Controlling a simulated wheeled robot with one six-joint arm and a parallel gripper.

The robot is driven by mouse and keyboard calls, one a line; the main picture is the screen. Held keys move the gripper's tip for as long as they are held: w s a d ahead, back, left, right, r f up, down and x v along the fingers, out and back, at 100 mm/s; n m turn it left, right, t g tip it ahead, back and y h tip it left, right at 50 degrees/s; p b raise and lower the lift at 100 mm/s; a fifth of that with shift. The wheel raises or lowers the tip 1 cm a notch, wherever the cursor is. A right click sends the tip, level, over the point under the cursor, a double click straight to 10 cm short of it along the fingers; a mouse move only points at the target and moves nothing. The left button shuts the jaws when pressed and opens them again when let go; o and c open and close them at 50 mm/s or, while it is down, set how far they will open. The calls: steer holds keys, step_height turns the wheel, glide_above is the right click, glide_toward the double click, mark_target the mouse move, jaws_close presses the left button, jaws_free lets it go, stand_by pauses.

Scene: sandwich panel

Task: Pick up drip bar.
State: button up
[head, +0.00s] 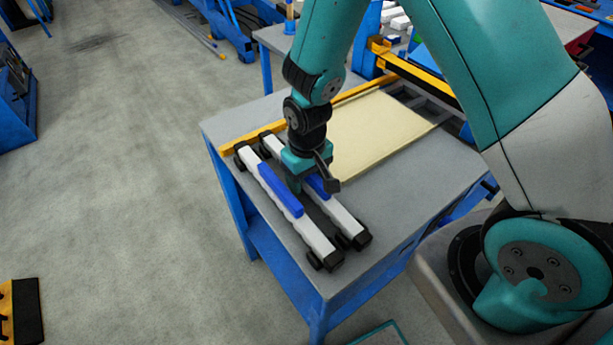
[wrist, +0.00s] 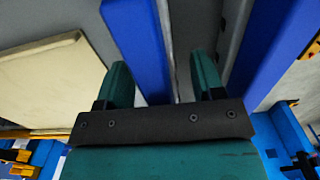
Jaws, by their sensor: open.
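Two drip bars lie side by side on the grey table in the head view. Each is a long white bar with black ends and a blue grip piece on top. The left drip bar (head: 316,236) shows its blue piece clearly; the right drip bar (head: 343,217) is partly hidden by my gripper. The left bar's blue piece (wrist: 262,50) is beyond the right finger. Contact cannot be told.
A cream panel (head: 375,130) lies on the table (head: 385,210) right of the bars, with a yellow rail (head: 238,142) along the back. Blue frames and another table stand behind. The floor to the left is mostly clear.

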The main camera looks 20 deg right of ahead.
steer(key=shift+f, duration=0.3)
jaws_close()
steer(key=shift+r, duration=0.1)
